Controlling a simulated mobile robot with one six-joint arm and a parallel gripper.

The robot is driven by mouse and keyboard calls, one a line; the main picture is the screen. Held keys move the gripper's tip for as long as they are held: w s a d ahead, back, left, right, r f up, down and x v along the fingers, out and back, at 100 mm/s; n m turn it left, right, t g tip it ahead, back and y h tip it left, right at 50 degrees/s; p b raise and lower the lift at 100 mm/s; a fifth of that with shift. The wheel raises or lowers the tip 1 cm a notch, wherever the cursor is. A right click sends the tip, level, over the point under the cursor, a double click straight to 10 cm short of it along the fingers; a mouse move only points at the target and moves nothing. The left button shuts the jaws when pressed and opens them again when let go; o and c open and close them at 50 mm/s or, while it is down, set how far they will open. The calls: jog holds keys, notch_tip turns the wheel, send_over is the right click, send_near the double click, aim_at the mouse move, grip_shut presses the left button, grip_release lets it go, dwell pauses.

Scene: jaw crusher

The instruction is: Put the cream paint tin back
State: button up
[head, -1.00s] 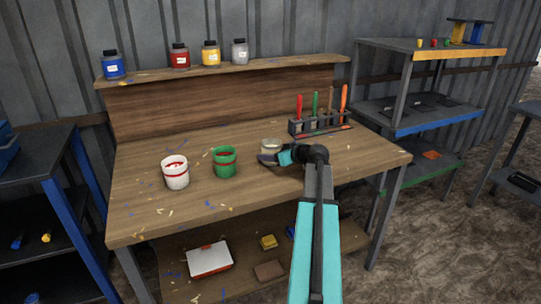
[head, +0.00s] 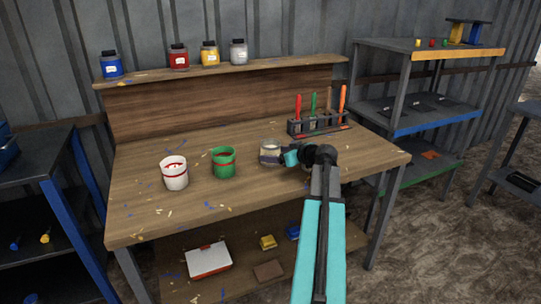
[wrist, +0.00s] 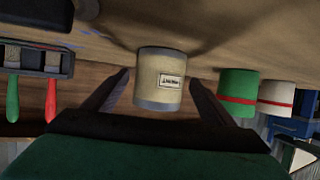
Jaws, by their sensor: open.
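The cream paint tin (head: 270,148) stands upright on the workbench, right of the green tin, with my gripper (head: 276,158) at its right side. In the wrist view, which looks upside down, the cream tin (wrist: 158,80) has a pale label and grey bands at its ends. It sits between the two fingers of my gripper (wrist: 160,77), which are open, with a visible gap on each side. In the head view, part of the tin's lower side is hidden by the gripper.
A green tin (head: 223,163) and a white tin (head: 174,173) with red bands stand to the left on the workbench (head: 140,210). A tool rack (head: 318,123) with several coloured handles stands behind right. Several paint bottles line the back ledge (head: 140,78).

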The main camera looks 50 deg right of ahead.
jog(key=v, duration=0.8)
jog(key=shift+s+r, duration=0.1)
jog(key=shift+s, duration=0.05)
dwell(0.5)
